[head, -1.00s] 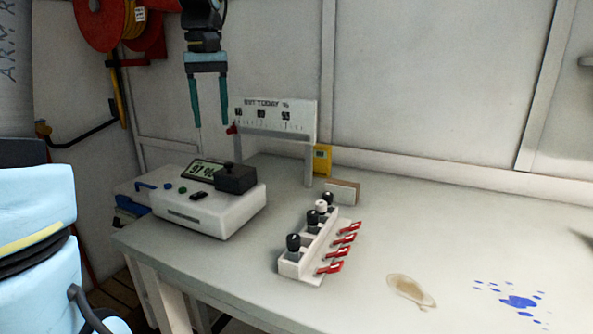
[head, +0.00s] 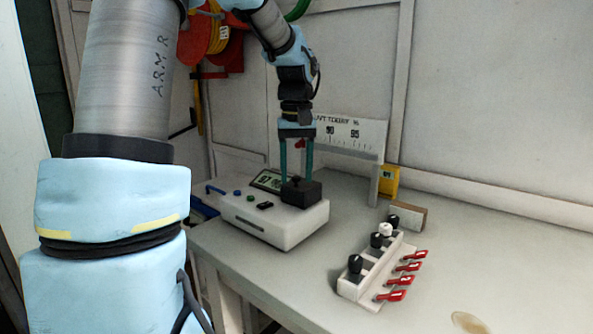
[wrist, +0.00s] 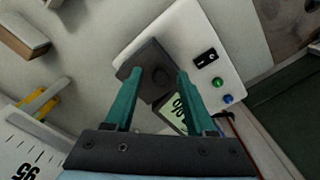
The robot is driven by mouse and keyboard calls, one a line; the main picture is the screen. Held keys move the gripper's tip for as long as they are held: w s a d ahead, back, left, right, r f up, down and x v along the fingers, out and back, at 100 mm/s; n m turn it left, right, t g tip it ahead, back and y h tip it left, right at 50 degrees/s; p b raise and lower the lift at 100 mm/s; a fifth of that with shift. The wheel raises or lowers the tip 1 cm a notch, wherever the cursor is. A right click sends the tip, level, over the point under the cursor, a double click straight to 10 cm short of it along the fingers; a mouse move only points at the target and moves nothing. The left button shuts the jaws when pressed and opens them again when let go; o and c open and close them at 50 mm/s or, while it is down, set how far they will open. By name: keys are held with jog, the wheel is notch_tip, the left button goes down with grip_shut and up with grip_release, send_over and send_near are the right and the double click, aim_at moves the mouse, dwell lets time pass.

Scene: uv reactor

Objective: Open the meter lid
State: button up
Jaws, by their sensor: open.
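The meter (head: 272,221) is a white box on the bench, with a lit display (head: 268,180), a blue and a green button and a black switch. Its lid (head: 313,194) is a dark block with a small knob on top, at the right end of the box, and looks down. My gripper (head: 296,176) is open above the lid, its teal fingers pointing down. The display is partly hidden by a finger there.
A white rack (head: 372,270) with several black and white knobs and red levers stands right of the meter. Behind are a scale board (head: 350,138), a yellow item (head: 388,181) and a small block (head: 408,213). A brown stain (head: 472,322) marks the bench at front right.

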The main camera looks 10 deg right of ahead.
grip_shut()
dwell(0.4)
dwell(1.0)
